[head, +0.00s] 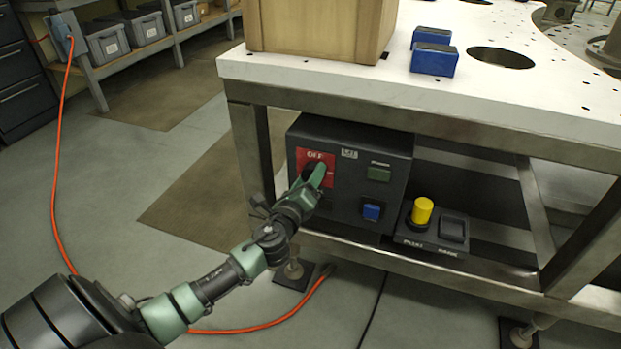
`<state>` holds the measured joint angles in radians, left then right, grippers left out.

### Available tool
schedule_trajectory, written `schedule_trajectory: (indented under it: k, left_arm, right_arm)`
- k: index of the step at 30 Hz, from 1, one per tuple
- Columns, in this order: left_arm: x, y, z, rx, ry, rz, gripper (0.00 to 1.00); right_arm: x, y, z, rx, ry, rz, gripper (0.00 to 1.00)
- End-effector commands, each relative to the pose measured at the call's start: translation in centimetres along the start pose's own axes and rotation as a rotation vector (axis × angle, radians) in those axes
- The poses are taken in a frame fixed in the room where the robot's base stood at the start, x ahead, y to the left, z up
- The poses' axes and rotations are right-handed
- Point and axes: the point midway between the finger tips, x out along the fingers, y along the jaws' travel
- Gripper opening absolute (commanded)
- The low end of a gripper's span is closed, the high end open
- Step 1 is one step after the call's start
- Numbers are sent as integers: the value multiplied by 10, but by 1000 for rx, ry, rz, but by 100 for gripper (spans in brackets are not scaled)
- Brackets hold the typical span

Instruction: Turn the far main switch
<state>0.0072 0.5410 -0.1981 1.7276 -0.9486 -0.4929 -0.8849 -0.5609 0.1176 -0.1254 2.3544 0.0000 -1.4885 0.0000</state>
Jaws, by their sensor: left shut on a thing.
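My right gripper is not in view.
A green button (379,174) and a blue button (371,211) sit right of the switch. A pedestal with a yellow button (422,211) stands beside the box. The white table top (300,73) overhangs, with a metal leg (250,150) left of the box. An orange cable (56,190) crosses the floor.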

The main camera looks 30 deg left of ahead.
Motion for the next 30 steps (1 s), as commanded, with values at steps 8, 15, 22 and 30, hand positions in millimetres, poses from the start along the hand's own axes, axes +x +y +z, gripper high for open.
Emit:
schedule_trajectory:
  k: [8, 15, 22, 30]
  left_arm:
    - [0, 2, -1, -261, 1, 3, 12]
    - [0, 2, 0, -450, 2, 2, 12]
    - [0, 3, 0, -572, 4, 2, 12]
    - [0, 3, 0, -636, 5, 1, 12]
  right_arm:
    - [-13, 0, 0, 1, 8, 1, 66]
    - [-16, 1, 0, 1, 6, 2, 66]
    - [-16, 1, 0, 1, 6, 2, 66]
    - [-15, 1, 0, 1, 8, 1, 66]
